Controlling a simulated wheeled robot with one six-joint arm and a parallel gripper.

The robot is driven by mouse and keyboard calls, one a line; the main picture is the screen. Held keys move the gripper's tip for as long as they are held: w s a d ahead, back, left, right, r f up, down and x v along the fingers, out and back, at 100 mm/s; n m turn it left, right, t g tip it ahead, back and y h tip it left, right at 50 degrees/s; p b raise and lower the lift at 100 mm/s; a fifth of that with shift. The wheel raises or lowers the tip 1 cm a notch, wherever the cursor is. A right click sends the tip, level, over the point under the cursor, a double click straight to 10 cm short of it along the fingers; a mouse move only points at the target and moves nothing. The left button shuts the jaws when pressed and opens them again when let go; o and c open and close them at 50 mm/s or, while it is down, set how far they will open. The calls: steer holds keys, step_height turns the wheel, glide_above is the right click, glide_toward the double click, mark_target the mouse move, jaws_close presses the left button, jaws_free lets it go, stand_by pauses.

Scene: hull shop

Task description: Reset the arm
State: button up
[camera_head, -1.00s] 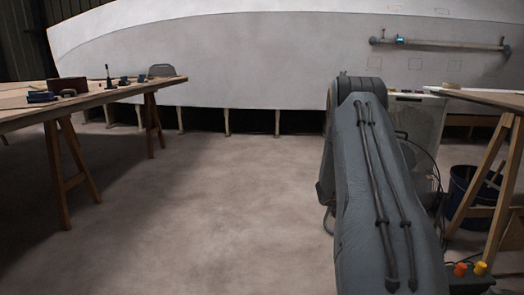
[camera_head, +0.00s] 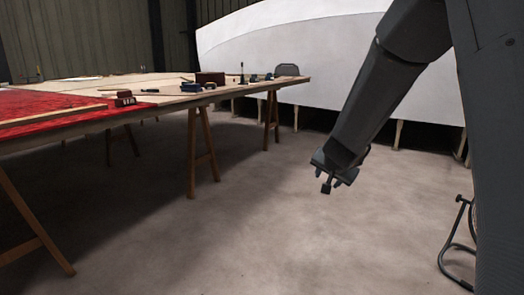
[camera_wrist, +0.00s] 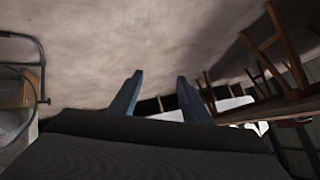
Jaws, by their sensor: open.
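My arm reaches down from the upper right in the head view, and my gripper (camera_head: 333,183) hangs at its end above bare floor, right of the table. In the wrist view, my gripper's two blue-grey fingers (camera_wrist: 160,95) stand apart with nothing between them. The gripper is open and empty. It touches nothing that I can see.
A long wooden table (camera_head: 150,113) on trestles stands at the left, with red cloth (camera_head: 45,108) and small tools on top. A white hull (camera_head: 300,60) fills the back. A dark metal tube frame (camera_head: 455,245) stands at the lower right. The middle floor is clear.

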steer(key=s+a+r+n+g+y, duration=0.2)
steer(key=s+a+n+y, duration=0.15)
steer(key=s+a, duration=0.7)
steer(key=s+a+r+n+g+y, duration=0.15)
steer(key=s+a+n, duration=0.25)
steer(key=s+a, duration=0.65)
steer(key=s+a+n+g+h+p, duration=0.2)
steer(key=s+n+g, duration=0.45)
steer(key=s, duration=2.05)
steer(key=d+r+m+p, duration=0.2)
steer(key=d+r+p, duration=0.4)
steer(key=r+p, duration=0.3)
steer(key=d+r+m+h+p, duration=0.1)
steer(key=d+r+p, duration=0.6)
steer(key=p, duration=0.9)
steer(key=d+r+m+p, duration=0.3)
steer(key=d+r+p, duration=0.4)
steer(key=r+p, duration=0.5)
steer(key=shift+r+t, duration=0.3)
